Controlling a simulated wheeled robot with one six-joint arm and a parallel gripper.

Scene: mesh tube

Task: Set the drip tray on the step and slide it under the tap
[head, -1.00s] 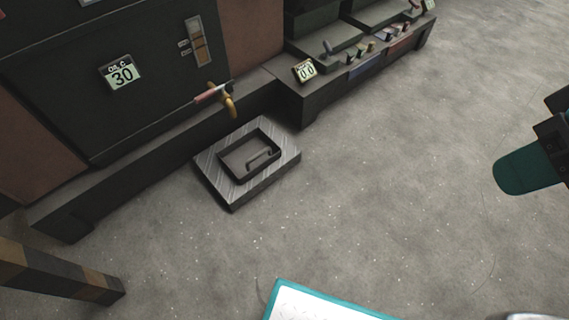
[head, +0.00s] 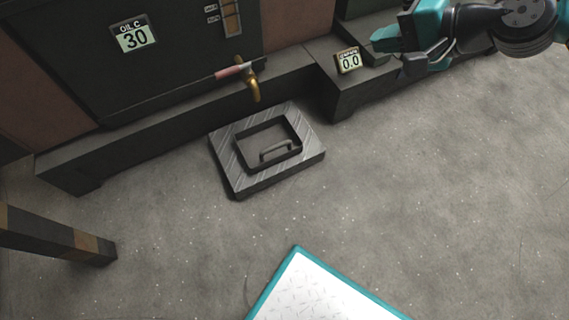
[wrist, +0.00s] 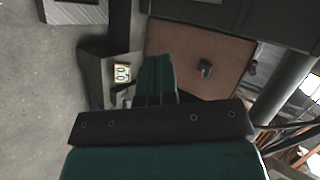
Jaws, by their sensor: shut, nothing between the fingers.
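The drip tray (head: 259,137), dark and rectangular with a raised handle, sits on the step (head: 226,157), a low block with a streaked grey top. The tap (head: 254,86) is brass with a pinkish-red lever and juts from the dark machine behind the step. The tray lies on the near side of the tap. My gripper (head: 386,42) is shut and empty, up at the right by the machine, well apart from the tray. In the wrist view its teal fingers (wrist: 156,75) are together. Part of the step shows there (wrist: 78,11).
A dark ledge (head: 165,125) runs along the machine's foot. A 0.0 display (head: 348,60) stands near my gripper, and an OIL C display (head: 134,37) reads 30. A striped post (head: 55,238) is at left. Grey floor around the step is clear.

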